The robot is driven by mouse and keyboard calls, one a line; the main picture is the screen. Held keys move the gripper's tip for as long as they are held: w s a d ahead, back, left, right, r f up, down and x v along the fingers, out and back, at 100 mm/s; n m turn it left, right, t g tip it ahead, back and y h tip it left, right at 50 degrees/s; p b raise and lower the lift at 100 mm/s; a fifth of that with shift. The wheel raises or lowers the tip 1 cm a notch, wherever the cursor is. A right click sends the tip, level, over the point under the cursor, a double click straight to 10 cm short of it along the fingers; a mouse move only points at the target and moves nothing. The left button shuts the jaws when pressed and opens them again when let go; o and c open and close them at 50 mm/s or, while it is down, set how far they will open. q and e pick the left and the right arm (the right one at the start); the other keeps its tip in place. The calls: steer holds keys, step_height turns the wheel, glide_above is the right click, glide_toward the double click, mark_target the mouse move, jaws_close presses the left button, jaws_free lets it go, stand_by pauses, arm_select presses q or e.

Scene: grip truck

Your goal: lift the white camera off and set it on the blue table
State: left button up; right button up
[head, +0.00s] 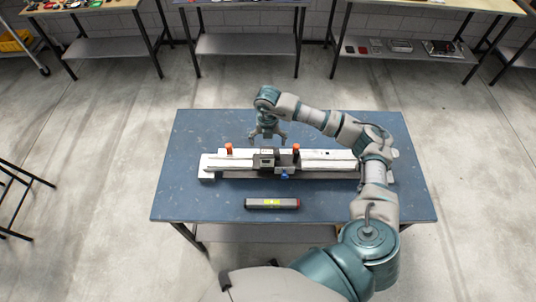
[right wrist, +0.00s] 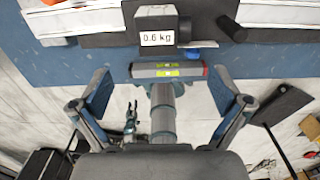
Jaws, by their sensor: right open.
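A long white rail-like assembly (head: 325,163) lies across the blue table (head: 210,130), with two orange knobs on it. At its middle is a dark block (head: 266,158), which carries a white "0.6 kg" label in the right wrist view (right wrist: 157,38). I cannot pick out a separate white camera. My right gripper (head: 268,137) is open and empty above and just behind the dark block. Its spread fingers also show in the right wrist view (right wrist: 162,103), with nothing between them. My left gripper does not show in the head view.
A grey bar (head: 258,203) with a yellow label and red end lies in front of the white assembly. A small blue part (head: 285,176) is beside the dark block. Other tables (head: 245,45) with objects stand at the back.

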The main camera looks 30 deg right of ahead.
mark_target(270, 159)
steer(key=f, duration=0.4)
steer(key=d+f, duration=0.1)
steer(key=f, duration=0.2)
steer(key=f+p, duration=0.1)
steer(key=f, duration=0.3)
steer(key=shift+d+f, duration=0.25)
steer(key=shift+f, duration=0.1)
steer(key=shift+a+f, duration=0.35)
steer(key=shift+f, duration=0.05)
steer(key=shift+a, duration=0.25)
steer(key=c, duration=0.3)
steer(key=shift+d, duration=0.4)
steer(key=c, duration=1.2)
steer(key=o, duration=0.8)
steer(key=shift+s+f, duration=0.1)
steer(key=shift+c, duration=0.7)
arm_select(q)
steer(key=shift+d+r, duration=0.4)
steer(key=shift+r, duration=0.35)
arm_select(e)
steer(key=shift+a, duration=0.1)
